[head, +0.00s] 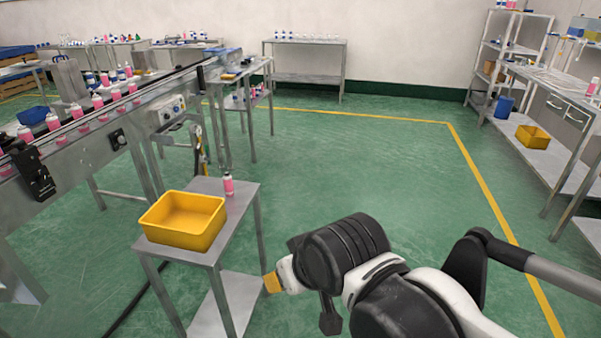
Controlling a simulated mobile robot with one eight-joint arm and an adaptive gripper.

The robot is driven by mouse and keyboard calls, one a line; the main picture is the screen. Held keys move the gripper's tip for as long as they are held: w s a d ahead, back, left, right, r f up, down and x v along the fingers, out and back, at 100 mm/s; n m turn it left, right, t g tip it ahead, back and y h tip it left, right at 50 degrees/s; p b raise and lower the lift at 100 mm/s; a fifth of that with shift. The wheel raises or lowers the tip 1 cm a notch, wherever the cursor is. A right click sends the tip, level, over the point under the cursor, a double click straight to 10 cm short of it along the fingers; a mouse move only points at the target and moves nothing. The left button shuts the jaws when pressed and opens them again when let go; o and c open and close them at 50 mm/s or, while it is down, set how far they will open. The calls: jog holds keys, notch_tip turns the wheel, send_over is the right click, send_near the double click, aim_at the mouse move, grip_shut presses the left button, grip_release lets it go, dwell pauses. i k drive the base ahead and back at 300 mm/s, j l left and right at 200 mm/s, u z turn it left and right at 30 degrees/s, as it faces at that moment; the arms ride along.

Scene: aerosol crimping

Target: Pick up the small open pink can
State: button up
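A small pink can (228,186) with a paler top stands upright on a small grey metal table (236,207), near its back right corner. It is too small in the picture to tell whether its top is open. My arm reaches in from the lower right, in front and to the right of that table, well apart from the can. I cannot make out the fingers of my gripper, or whether it is open or shut. Nothing held is visible.
A yellow bin (183,220), seemingly empty, stands on the same table, left of the can. A conveyor (85,135) with several pink, white-capped cans runs along the left. Shelving and a workbench (560,95) line the right. The green floor (360,165) between is clear.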

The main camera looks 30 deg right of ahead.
aim_at(228, 182)
jog(key=z, duration=0.1)
jog(key=i+l+u, duration=0.2)
jog(key=i+l, duration=0.35)
jog(key=i+l+u, duration=0.2)
jog(key=i+l, duration=0.4)
jog(key=i+l+u, duration=0.15)
jog(key=i+l, duration=0.4)
jog(key=l, duration=0.15)
